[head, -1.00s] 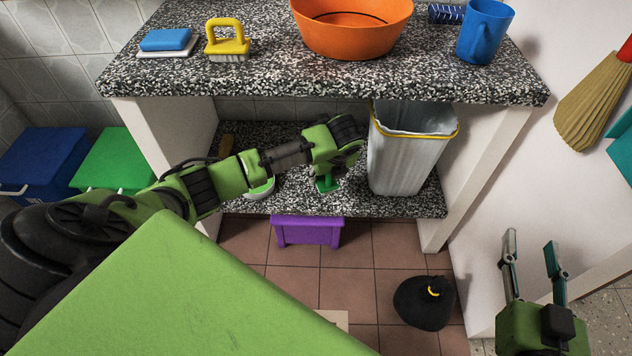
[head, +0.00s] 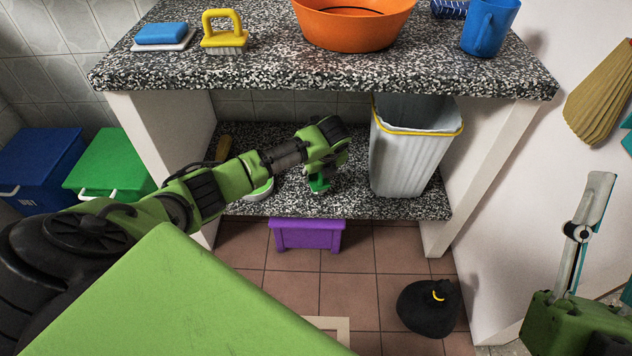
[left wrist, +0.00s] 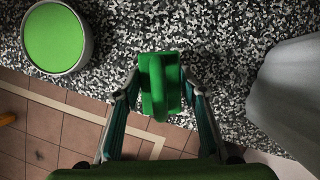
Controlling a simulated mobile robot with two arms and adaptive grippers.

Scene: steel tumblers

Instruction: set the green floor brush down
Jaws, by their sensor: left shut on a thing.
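The green floor brush (head: 319,184) is at the lower speckled shelf, left of the white bin. My left gripper (head: 325,168) is over it, partly hidden by its own wrist. In the left wrist view the brush (left wrist: 160,86) sits between the two fingertips (left wrist: 160,92), and the gripper is shut on it with the speckled shelf (left wrist: 218,45) below. I cannot tell whether its underside touches the shelf. My right gripper (head: 580,232) is at the far right, away from the shelf and turned edge-on, so its opening cannot be judged.
The white bin (head: 408,160) stands right of the brush. A round white-rimmed green item (left wrist: 55,38) lies to its left. The upper counter (head: 300,72) overhangs the shelf. A purple stool (head: 306,235) and a black bag (head: 428,308) are on the floor.

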